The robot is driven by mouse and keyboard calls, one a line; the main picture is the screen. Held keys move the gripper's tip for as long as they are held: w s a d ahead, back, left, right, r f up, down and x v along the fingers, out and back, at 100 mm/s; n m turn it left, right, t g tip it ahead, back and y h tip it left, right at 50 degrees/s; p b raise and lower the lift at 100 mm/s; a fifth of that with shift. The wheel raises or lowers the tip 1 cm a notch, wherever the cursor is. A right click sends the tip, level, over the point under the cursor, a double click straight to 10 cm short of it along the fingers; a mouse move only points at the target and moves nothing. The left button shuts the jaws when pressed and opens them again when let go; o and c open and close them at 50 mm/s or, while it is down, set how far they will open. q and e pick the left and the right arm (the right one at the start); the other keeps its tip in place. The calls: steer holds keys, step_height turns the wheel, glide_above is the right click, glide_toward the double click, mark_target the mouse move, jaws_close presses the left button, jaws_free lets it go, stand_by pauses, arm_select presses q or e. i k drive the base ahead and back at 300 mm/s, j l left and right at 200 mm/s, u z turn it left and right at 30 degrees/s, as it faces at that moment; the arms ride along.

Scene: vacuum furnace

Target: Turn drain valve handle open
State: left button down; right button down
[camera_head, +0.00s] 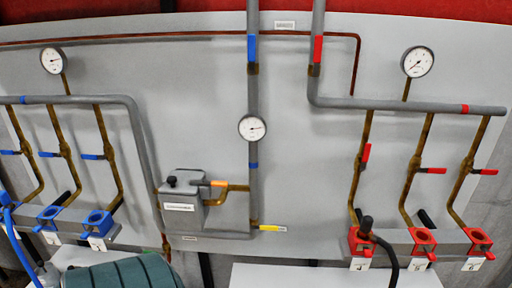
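I see several valve handles on the grey wall panel, and I cannot read a label that names one as the drain valve. A yellow lever handle (272,228) sits low on the middle vertical pipe (254,195). It lies level, pointing right, across the pipe. A short orange handle (218,184) sits on brass piping beside a grey box (183,200). A small reddish-brown fitting (166,248) shows at the bottom of the left grey pipe, partly hidden. Neither of my grippers is in view.
Blue-handled valves (92,157) are at left, red-handled ones (432,170) at right. Blue sockets (98,222) and red sockets (423,240) stick out below. A black hose (390,256) hangs at right. A ribbed green body (125,273) and a white surface (330,277) lie in front.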

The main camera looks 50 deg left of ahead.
mark_target(163, 254)
steer(key=u, duration=1.3)
